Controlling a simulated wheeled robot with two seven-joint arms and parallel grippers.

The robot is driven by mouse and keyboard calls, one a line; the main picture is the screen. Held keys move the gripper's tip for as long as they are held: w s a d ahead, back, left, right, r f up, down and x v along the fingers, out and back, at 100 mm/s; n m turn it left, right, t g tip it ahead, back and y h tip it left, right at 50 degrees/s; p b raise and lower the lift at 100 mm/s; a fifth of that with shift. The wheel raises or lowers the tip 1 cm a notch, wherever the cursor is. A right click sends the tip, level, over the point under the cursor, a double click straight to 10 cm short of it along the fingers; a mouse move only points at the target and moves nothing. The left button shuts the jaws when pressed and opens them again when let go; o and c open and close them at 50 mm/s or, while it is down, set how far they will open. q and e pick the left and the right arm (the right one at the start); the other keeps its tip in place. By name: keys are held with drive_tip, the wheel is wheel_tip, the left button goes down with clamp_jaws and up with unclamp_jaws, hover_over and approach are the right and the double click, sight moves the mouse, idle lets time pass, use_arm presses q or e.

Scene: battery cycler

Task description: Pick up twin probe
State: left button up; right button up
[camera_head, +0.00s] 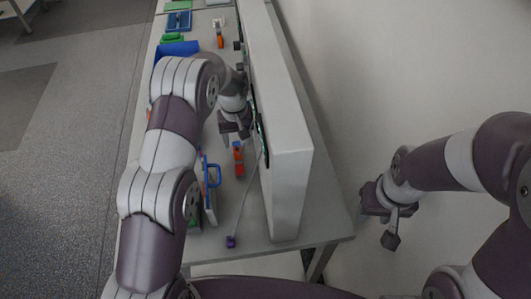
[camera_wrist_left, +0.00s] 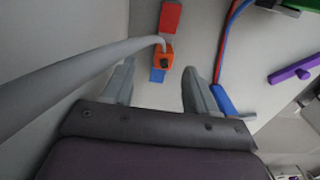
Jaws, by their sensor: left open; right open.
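What looks like the twin probe, an orange block with a red end and a blue end, lies on the bench in the head view (camera_head: 238,158). It also shows in the left wrist view (camera_wrist_left: 167,48), where a grey cable runs to its orange middle. My left gripper (camera_head: 234,128) is open and empty above the bench, beside the tall pale cabinet. In the wrist view the probe shows just beyond and between its fingertips; contact cannot be told. My right gripper (camera_head: 381,224) is open and empty, off the bench to the right.
The tall pale cabinet (camera_head: 286,180) borders the bench on the right. A blue-handled item (camera_head: 212,175) stands left of the probe. A purple piece (camera_head: 231,242) lies near the bench's front edge. Blue bins (camera_head: 177,50) and green items are further back.

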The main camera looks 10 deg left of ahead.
sight(237, 149)
use_arm(q)
drive_tip(key=shift+d+f, duration=0.15)
drive_tip(key=f, duration=0.1)
drive_tip(key=a+f+p, duration=0.1)
drive_tip(key=f+p, duration=0.1)
drive_tip(key=shift+a+f, duration=0.2)
drive_tip(key=shift+a, duration=0.1)
drive_tip(key=f, duration=0.1)
drive_tip(key=f+p, duration=0.1)
drive_tip(key=f, duration=0.1)
drive_tip(key=shift+w+d, duration=0.15)
drive_tip(key=shift+d, duration=0.1)
drive_tip(key=shift+d+f, duration=0.15)
drive_tip(key=shift+f, duration=0.3)
drive_tip(key=shift+a, duration=0.2)
drive_tip(key=c, duration=0.9)
clamp_jaws()
drive_tip(key=shift+d, duration=0.1)
use_arm(e)
drive_tip(key=r, duration=0.3)
drive_tip(key=shift+s+a+r, duration=0.1)
drive_tip(key=shift+a+r, duration=0.25)
drive_tip(key=shift+r, duration=0.05)
